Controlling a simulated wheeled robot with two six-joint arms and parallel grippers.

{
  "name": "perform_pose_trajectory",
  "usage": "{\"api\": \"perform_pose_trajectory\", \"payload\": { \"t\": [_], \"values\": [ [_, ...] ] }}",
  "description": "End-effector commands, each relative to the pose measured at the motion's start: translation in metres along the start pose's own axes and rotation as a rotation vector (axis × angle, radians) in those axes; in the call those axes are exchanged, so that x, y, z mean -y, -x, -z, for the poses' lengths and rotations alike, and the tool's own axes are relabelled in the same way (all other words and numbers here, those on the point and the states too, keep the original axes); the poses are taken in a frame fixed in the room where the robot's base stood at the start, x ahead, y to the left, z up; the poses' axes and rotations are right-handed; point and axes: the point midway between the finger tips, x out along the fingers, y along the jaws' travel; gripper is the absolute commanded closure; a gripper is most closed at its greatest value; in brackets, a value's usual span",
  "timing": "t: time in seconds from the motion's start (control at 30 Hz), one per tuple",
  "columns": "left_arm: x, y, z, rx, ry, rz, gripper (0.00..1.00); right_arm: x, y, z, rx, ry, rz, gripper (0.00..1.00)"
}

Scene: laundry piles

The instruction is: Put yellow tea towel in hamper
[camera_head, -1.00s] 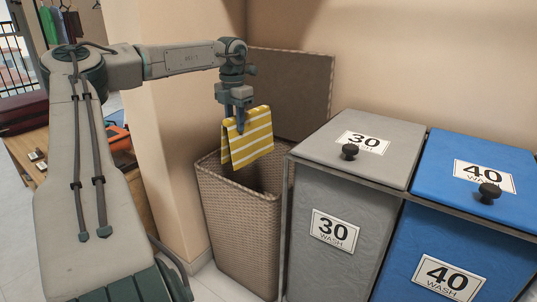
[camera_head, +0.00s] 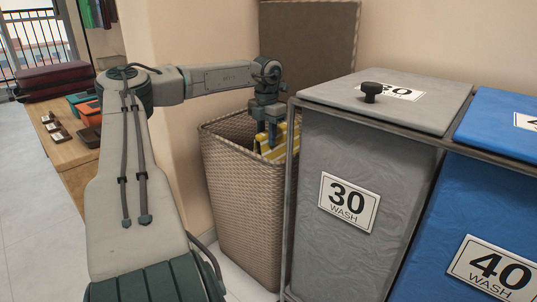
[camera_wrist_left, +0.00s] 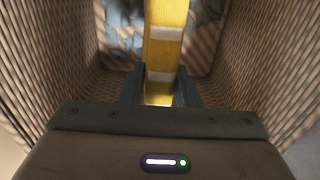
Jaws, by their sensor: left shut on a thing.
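The yellow tea towel with white stripes (camera_head: 275,143) hangs folded inside the mouth of the woven hamper (camera_head: 243,195); its lower part is hidden by the hamper wall. My left gripper (camera_head: 270,128) is shut on the towel, at about rim height. In the left wrist view the towel (camera_wrist_left: 166,45) runs down between the fingers of my left gripper (camera_wrist_left: 160,88), with the woven walls of the hamper (camera_wrist_left: 258,60) on both sides. The hamper's lid (camera_head: 310,40) stands open against the wall. My right gripper is not in view.
A grey bin marked 30 (camera_head: 345,240) stands close to the hamper's right side, with a blue bin marked 40 (camera_head: 450,235) beyond it. A wooden bench with small items (camera_head: 70,150) is at the left. Bluish-grey cloth (camera_wrist_left: 122,30) lies in the hamper.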

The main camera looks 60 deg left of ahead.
Motion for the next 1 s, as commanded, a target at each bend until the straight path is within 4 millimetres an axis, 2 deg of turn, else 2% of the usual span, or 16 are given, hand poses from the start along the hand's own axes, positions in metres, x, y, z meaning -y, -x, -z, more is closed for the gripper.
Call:
{"api": "perform_pose_trajectory", "payload": {
  "t": [0.03, 0.17, 0.37, 0.67, 1.0],
  "values": [
    [0.000, -0.011, 0.000, 0.000, 0.000, 0.001, 0.99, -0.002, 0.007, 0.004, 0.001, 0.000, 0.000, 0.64],
    [0.000, -0.021, 0.000, 0.000, -0.001, 0.000, 0.99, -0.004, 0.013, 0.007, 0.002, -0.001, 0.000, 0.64],
    [0.000, -0.049, 0.000, 0.000, -0.001, 0.000, 0.99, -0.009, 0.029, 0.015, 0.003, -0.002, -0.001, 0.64],
    [0.000, -0.047, 0.000, 0.000, -0.001, -0.001, 0.99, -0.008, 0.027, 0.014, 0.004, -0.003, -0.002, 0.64],
    [0.000, -0.058, 0.000, -0.001, -0.001, -0.001, 0.99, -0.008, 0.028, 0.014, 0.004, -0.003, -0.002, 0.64]
  ]
}}
